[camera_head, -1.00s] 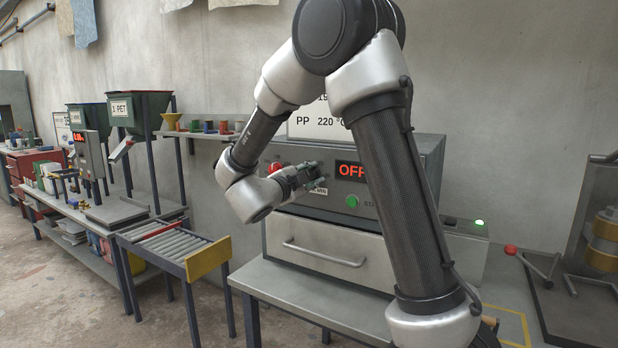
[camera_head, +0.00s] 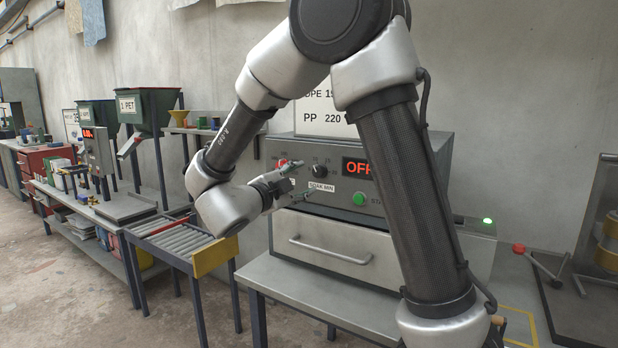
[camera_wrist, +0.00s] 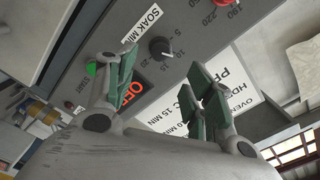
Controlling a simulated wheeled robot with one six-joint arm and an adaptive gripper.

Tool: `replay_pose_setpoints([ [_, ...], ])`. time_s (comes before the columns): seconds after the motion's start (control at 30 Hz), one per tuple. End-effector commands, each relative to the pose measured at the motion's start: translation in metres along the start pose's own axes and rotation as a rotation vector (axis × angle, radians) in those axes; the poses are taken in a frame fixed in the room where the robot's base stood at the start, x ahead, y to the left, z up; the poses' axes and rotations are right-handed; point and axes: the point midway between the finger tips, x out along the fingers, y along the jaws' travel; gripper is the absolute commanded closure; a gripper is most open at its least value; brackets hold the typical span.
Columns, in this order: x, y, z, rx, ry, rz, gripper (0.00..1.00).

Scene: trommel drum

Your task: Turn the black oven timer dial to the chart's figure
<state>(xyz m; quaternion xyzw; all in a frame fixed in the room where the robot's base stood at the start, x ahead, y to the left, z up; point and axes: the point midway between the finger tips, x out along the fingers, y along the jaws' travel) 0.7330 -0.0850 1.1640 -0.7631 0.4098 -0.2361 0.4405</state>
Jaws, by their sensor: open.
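The black timer dial (camera_head: 319,171) sits on the grey oven panel, above the "SOAK MIN" label and left of the "OFF" display (camera_head: 357,168). In the wrist view the dial (camera_wrist: 160,48) shows beyond the fingers, with small numbers around it; its exact setting is too small to read. My gripper (camera_head: 303,179) is open and empty, left of and in front of the dial, apart from it. In the wrist view my gripper's green fingers (camera_wrist: 166,75) are spread. The white chart (camera_head: 318,118) above the oven is partly hidden by my arm; part of it shows "15 MIN" in the wrist view (camera_wrist: 235,85).
A red knob (camera_head: 283,163) is left of the dial, and a green button (camera_head: 359,199) is below right. The oven's drawer front (camera_head: 330,249) with a handle lies below the panel. A roller conveyor (camera_head: 180,242) stands at the left.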

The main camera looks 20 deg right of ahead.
Motion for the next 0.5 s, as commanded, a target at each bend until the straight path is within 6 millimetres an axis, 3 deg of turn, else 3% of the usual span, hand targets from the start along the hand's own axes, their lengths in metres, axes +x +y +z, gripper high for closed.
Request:
replay_pose_setpoints([
  [0.2, -0.025, 0.0, 0.0, 0.0, -0.002, -0.001, 0.47],
  [0.5, -0.027, 0.0, 0.0, 0.0, 0.0, 0.0, 0.47],
])
